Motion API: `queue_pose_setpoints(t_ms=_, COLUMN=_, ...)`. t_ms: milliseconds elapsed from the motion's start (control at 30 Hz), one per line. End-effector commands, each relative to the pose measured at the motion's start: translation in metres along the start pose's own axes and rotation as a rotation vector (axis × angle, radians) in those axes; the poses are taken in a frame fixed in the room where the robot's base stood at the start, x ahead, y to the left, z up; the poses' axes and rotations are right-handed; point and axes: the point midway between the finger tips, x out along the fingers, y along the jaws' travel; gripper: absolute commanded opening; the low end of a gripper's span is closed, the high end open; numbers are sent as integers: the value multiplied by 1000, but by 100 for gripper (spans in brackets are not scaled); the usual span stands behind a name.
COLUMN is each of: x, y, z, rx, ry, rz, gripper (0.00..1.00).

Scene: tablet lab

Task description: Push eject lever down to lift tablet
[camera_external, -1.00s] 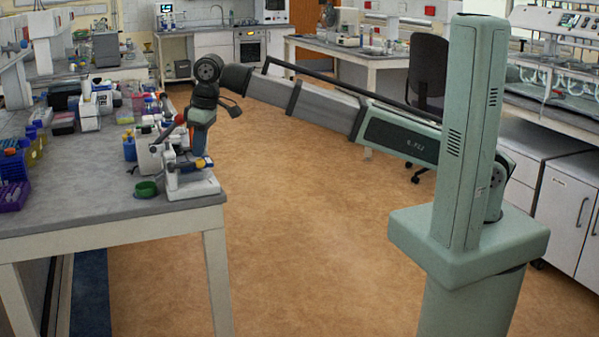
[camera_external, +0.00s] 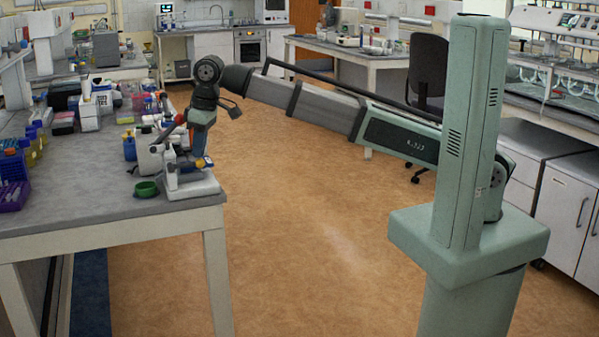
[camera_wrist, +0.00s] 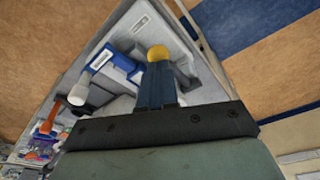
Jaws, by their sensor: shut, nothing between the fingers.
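The tablet press (camera_external: 195,188) stands at the right corner of the bench, with a white base and an upright body; it fills the upper middle of the wrist view (camera_wrist: 140,25). A yellow ball knob (camera_wrist: 158,53), seemingly the end of the eject lever, shows at my fingertips; the lever's shaft is hidden. My gripper (camera_wrist: 157,68) is shut and empty, its dark blue fingers close together at the knob. I cannot tell whether they touch it. In the external view my gripper (camera_external: 205,160) points down beside the press. No tablet can be made out.
A green bowl (camera_external: 146,188) sits left of the press. Bottles and racks crowd the bench (camera_external: 95,205) behind and to the left. A purple rack (camera_external: 13,195) is at far left. The floor between bench and my base is clear.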

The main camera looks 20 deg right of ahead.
Motion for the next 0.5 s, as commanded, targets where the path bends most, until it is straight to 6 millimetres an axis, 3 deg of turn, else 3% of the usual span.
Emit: queue_pose_setpoints(t_ms=500, x=-10, y=0, z=-3, rx=0, ry=1, rz=0, gripper=0)
